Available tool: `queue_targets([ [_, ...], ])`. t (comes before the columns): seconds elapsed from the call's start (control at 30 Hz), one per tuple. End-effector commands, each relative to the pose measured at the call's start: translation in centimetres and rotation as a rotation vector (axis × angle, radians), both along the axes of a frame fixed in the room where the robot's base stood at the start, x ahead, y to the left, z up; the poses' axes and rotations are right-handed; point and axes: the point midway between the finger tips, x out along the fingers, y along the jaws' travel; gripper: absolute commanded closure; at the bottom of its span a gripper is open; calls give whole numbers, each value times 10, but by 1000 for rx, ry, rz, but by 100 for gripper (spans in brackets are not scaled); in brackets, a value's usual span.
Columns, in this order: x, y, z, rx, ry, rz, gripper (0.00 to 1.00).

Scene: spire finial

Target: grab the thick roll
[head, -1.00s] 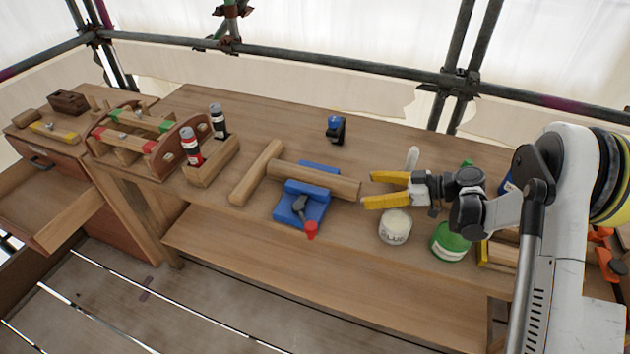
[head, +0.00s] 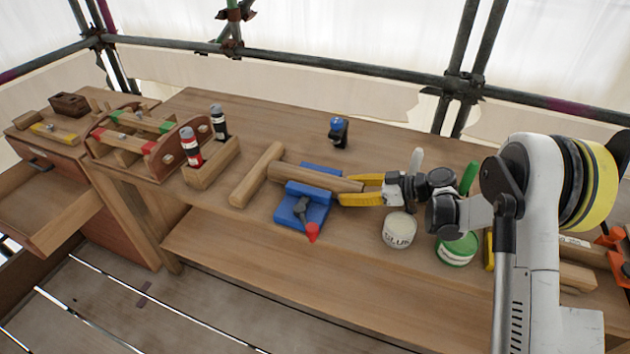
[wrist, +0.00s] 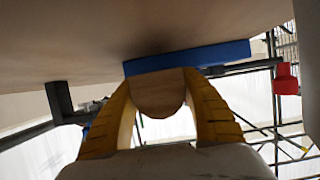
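My gripper (head: 349,188) is at this right end, with one yellow finger on each side. In the wrist view the rounded roll end (wrist: 158,95) sits between the two yellow fingers (wrist: 158,85). I see no clear gap at its sides, but cannot tell whether the fingers press on it. The fingertips are partly hidden by the roll.
A wooden crosspiece (head: 257,175) lies at the roll's left end. A glue tub (head: 399,231) and a green tin (head: 457,249) stand close under my arm. A small blue-black tool (head: 338,132) stands behind. The back middle of the bench (head: 270,120) is clear.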

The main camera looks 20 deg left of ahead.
Motion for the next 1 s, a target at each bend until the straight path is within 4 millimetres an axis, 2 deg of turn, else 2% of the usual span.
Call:
queue_targets([
  [0.47, 0, 0, 6, 0, 0, 0, 92],
  [0.57, 0, 0, 17, 1, 0, 0, 92],
  [0.73, 0, 0, 48, 1, 0, 0, 92],
  [1.0, -63, -13, 83, 1, 0, 0, 92],
])
